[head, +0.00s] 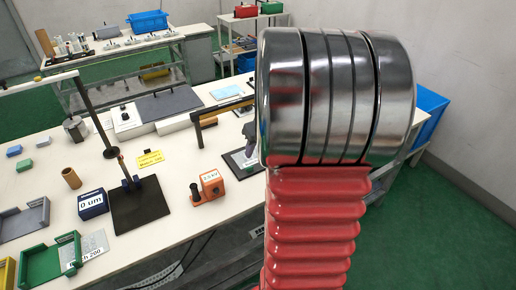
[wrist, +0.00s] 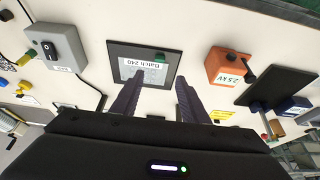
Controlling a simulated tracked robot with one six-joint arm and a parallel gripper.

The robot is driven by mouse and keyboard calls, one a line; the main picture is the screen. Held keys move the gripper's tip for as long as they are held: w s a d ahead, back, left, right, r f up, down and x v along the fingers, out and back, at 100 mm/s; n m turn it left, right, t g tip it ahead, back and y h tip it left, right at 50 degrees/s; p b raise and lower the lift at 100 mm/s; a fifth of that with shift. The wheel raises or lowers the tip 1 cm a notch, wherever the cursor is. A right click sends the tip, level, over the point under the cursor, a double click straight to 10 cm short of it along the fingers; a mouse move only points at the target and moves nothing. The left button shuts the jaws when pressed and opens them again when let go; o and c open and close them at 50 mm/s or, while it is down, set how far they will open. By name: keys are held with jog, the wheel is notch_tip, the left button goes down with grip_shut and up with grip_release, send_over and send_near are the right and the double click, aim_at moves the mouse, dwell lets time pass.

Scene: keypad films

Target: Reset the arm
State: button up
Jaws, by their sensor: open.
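My gripper (wrist: 158,80) shows in the wrist view with its two dark fingers spread apart and nothing between them. It is above the white table, with the tips over the lower edge of a black-framed panel (wrist: 117,63) labelled "Batch 240". A small green object (wrist: 160,57) shows at the panel's right side.
An orange "2.5 kV" box (head: 211,184), a blue "0 um" box (head: 92,204), a stand on a black base (head: 140,206) and a green tray (head: 50,263) are on the white table (head: 120,252). A grey switch box (wrist: 60,44) shows in the wrist view. More tables stand behind.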

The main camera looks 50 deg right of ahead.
dwell(0.5)
jog(key=s+a+r+n, duration=0.1)
jog(key=s+a+r, duration=0.2)
jog(key=a, duration=0.8)
jog(key=s+a+r+n, duration=0.1)
jog(key=s+a+r, duration=0.3)
jog(key=a, duration=0.8)
jog(key=s+a+r+n+t+y, duration=0.1)
jog(key=s+a+r, duration=0.3)
jog(key=a, duration=0.7)
jog(key=shift+s+a, duration=0.15)
jog(key=shift+a, duration=0.1)
jog(key=shift+c, duration=0.2)
